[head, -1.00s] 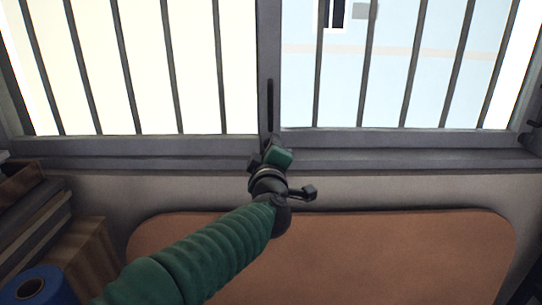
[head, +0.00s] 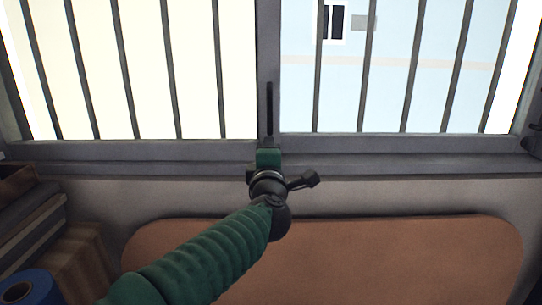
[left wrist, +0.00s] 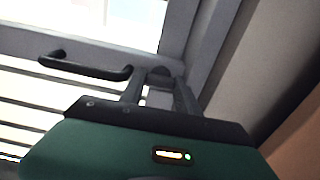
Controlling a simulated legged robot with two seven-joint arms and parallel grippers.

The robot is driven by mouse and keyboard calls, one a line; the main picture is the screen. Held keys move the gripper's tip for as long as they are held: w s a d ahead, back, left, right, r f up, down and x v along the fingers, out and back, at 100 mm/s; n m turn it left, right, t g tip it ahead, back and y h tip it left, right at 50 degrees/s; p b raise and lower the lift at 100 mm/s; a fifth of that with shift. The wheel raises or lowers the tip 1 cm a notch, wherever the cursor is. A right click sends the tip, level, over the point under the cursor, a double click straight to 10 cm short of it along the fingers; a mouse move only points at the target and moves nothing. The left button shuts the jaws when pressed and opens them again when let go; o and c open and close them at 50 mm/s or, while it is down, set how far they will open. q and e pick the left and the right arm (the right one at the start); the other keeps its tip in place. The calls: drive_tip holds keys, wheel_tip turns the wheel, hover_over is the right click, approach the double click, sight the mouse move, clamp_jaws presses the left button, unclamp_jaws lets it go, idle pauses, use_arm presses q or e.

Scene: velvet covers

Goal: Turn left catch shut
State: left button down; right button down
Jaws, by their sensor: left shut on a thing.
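The left catch (left wrist: 160,73) is a small dark piece between my left gripper's fingertips in the left wrist view. My fingers cover much of it, so its exact angle is hard to tell. My left gripper (head: 268,146) is shut on it at the foot of the window's middle upright; its two fingers also show in the left wrist view (left wrist: 160,88). A dark bar handle (head: 269,110) runs upright along the same upright, just above the gripper, and appears left of the fingers in the left wrist view (left wrist: 85,67). My right gripper is out of view.
The barred window's grey sill (head: 400,165) runs across the view. Another dark fitting (head: 533,143) sits at the far right. An orange-brown padded panel (head: 330,260) is below the sill. Stacked items (head: 35,225) and a blue roll (head: 35,285) lie at lower left.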

use_arm(q)
drive_tip(key=shift+f, duration=0.45)
drive_tip(key=c, duration=0.9)
unclamp_jaws()
drive_tip(key=shift+s, duration=0.15)
drive_tip(key=shift+s+b, duration=0.3)
drive_tip(key=shift+s, duration=0.05)
drive_tip(key=s+b, duration=0.1)
drive_tip(key=s, duration=0.4)
drive_tip(key=s+b, duration=0.1)
drive_tip(key=s, duration=0.4)
drive_tip(key=s+b, duration=0.1)
drive_tip(key=s, duration=0.5)
drive_tip(key=shift+r, duration=0.25)
drive_tip(key=shift+w, duration=0.1)
